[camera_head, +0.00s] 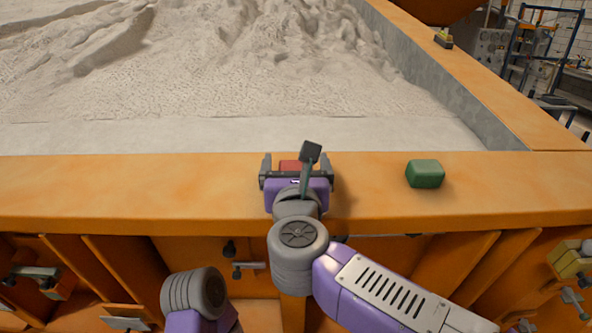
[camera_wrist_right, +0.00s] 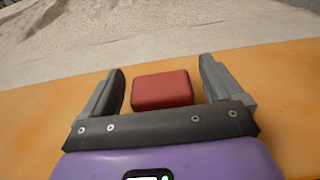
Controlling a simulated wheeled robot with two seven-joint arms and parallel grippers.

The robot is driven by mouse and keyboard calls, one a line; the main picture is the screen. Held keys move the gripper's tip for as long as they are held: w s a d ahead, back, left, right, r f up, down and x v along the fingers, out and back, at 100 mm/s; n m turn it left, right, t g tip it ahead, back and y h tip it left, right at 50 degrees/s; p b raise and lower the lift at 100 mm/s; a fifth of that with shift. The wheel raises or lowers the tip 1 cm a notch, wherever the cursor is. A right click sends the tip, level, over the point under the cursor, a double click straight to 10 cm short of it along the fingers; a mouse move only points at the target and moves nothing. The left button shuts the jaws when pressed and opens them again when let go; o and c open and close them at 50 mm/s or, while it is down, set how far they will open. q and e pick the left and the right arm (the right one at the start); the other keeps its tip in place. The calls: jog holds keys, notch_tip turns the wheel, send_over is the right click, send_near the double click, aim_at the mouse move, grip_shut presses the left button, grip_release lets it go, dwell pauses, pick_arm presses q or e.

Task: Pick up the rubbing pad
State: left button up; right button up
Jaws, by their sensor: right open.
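A red block-shaped pad (camera_wrist_right: 162,90) lies on the orange rim of the sandbed. In the head view only a small part of the red pad (camera_head: 290,166) shows behind my gripper. My right gripper (camera_head: 297,163) is open, with one finger on each side of the red pad. In the right wrist view the gripper (camera_wrist_right: 163,70) shows a gap between each finger and the pad. A green block-shaped pad (camera_head: 425,174) lies on the same rim to the right, apart from the gripper. The frames do not show which one is the rubbing pad. My left gripper is out of view.
The orange rim (camera_head: 120,190) runs across the front, clear to the left of my gripper. Behind it lies the sandbed with pale, heaped sand (camera_head: 230,70). A small yellow and dark object (camera_head: 443,39) sits on the right rim.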

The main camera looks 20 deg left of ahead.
jog(key=shift+s, duration=0.1)
jog(key=shift+c, duration=0.2)
jog(key=c, duration=1)
jog(key=shift+r, duration=0.15)
